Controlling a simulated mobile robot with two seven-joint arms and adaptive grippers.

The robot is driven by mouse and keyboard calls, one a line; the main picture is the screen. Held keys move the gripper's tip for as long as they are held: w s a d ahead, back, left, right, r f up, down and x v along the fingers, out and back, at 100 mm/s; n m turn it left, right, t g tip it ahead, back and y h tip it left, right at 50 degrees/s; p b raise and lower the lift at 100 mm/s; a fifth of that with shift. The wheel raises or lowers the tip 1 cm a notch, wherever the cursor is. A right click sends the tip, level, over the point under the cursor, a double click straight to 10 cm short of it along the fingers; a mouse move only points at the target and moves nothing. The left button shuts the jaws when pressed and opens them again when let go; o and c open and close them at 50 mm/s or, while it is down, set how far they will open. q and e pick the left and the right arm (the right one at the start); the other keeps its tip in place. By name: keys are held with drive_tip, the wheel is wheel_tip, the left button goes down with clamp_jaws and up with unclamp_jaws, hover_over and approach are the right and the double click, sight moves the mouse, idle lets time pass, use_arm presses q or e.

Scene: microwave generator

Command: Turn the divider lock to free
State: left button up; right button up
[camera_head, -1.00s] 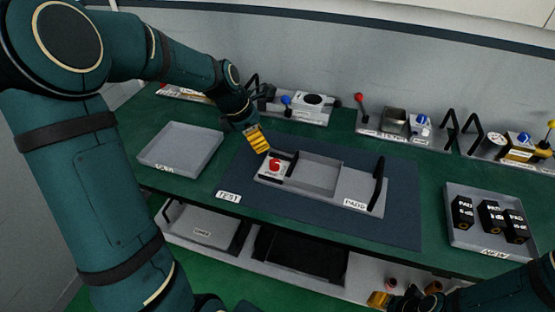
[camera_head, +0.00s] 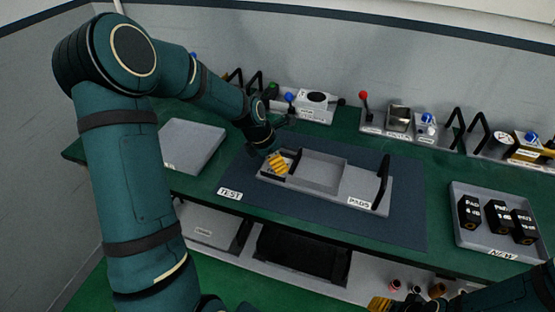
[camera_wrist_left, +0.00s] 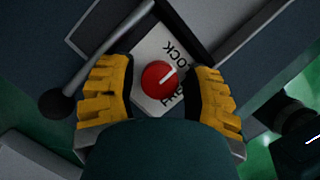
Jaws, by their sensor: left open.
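The divider lock is a red round knob (camera_wrist_left: 158,78) with a white pointer line, on a white plate (camera_wrist_left: 147,47) lettered LOCK and what looks like FREE. The pointer is toward the upper right in the left wrist view, on the lettered side; I cannot tell which word it marks. My left gripper (camera_head: 277,163) is open over the left end of the grey PADS tray (camera_head: 354,189) and hides the knob in the head view. In the wrist view its yellow fingers are on either side of the knob, apart from it. My right gripper (camera_head: 380,304) is partly visible at the bottom edge.
The PADS tray, with a black handle (camera_head: 383,178), lies on the dark TEST mat (camera_head: 405,220). An empty grey tray (camera_head: 192,146) is to the left. A NEW tray (camera_head: 467,238) with black blocks is to the right. Fixtures with levers and knobs line the back.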

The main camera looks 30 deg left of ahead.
use_arm(q)
drive_tip(key=shift+c, duration=0.5)
clamp_jaws()
drive_tip(key=m+g+p, duration=0.1)
drive_tip(key=m+p, duration=0.1)
drive_tip(key=m, duration=0.1)
drive_tip(key=shift+r+h, duration=0.1)
drive_tip(key=shift+h, duration=0.3)
drive_tip(key=m+g+p, duration=0.1)
drive_tip(key=m, duration=0.1)
drive_tip(key=m+p, duration=0.1)
drive_tip(key=m, duration=0.2)
drive_tip(key=shift+g+h+p, duration=0.3)
drive_tip(key=shift+g+h, duration=0.1)
drive_tip(key=m+g+p, duration=0.1)
drive_tip(key=m, duration=0.3)
drive_tip(key=shift+s+g, duration=0.1)
drive_tip(key=shift+g, duration=0.3)
drive_tip(key=shift+m+g+y+p, duration=0.4)
drive_tip(key=shift+m+g+p, duration=0.25)
drive_tip(key=shift+m, duration=1.55)
drive_tip(key=shift+f, duration=0.2)
